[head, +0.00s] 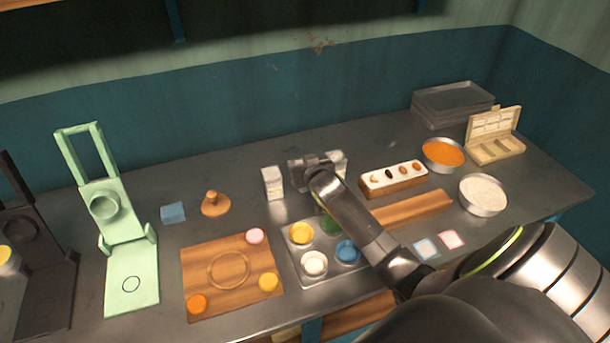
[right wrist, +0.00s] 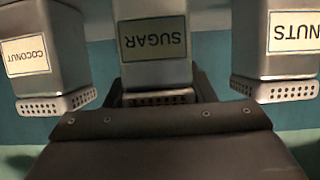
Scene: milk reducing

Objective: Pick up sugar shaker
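The sugar shaker (right wrist: 153,45) is in the middle of the right wrist view, with its SUGAR label upside down and its perforated end towards my gripper's base. My right gripper (right wrist: 160,88) has its dark fingers spread on either side of that shaker. Contact between fingers and shaker cannot be made out. In the head view my right gripper (head: 312,170) is over the row of shakers near the back of the table and mostly hides the sugar shaker. My left gripper is not in view.
A coconut shaker (right wrist: 42,55) and a nuts shaker (right wrist: 278,45) stand close on either side. A white shaker (head: 272,183) stands left of my gripper in the head view. A tray of coloured cups (head: 298,262) and a wooden board (head: 200,262) lie in front.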

